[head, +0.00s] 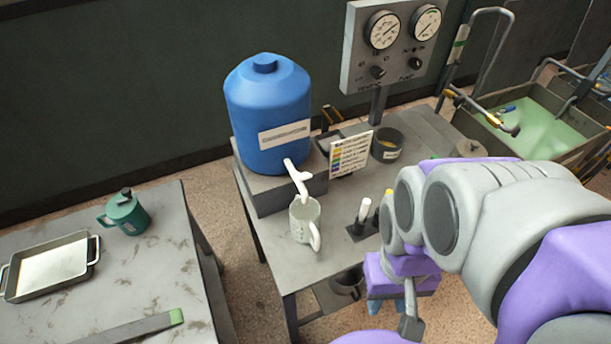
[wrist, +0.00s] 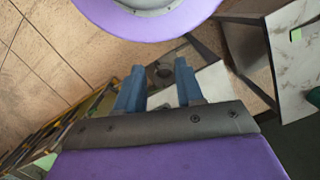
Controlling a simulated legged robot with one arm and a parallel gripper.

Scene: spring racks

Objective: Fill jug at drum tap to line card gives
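A holder with white tubes (head: 364,212) and a dark round pot (head: 387,145) share the middle table (head: 262,230). A gauge panel (head: 385,45) stands behind. A green-filled sink (head: 540,130) is right. The left table (head: 150,265) bears a green pot (head: 126,213) and tray (head: 92,251).

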